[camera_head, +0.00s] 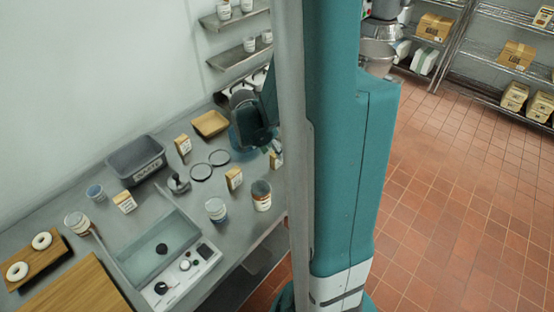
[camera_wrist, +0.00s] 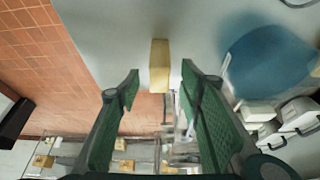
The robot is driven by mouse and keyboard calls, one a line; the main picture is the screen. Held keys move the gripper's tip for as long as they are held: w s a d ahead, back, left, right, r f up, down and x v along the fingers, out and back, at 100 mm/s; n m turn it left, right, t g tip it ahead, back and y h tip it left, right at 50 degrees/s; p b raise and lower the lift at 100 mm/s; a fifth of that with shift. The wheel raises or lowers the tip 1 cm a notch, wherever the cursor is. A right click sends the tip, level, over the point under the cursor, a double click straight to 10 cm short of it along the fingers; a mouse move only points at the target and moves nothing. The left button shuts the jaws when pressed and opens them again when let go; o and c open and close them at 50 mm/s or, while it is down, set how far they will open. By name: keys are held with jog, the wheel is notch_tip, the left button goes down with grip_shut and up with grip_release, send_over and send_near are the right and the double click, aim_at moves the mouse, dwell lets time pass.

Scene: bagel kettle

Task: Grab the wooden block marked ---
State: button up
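Several small wooden blocks with pale labelled faces stand on the grey counter in the head view: one at the back (camera_head: 183,145), one at the left (camera_head: 125,202), one near the middle (camera_head: 234,179) and one at the right (camera_head: 277,159), partly cut off by my column. Their marks are too small to read, so I cannot tell which is marked ---. In the wrist view, a wooden block (camera_wrist: 159,52) stands ahead, between the lines of my gripper's two green fingers (camera_wrist: 160,82). The fingers are open, with nothing held between them. My column hides part of my arm in the head view.
The counter (camera_head: 75,192) also holds a grey bin (camera_head: 137,161), a tan tray (camera_head: 210,123), black rings (camera_head: 201,172), jars (camera_head: 261,195), a scale (camera_head: 180,277) and a board with white rings (camera_head: 38,258). Jars stand close in front of the right-hand blocks.

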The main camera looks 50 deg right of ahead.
aim_at(277, 159)
jog(key=shift+f, duration=0.1)
jog(key=shift+x, duration=2.55)
jog(key=shift+d, duration=0.1)
jog(key=c, duration=1)
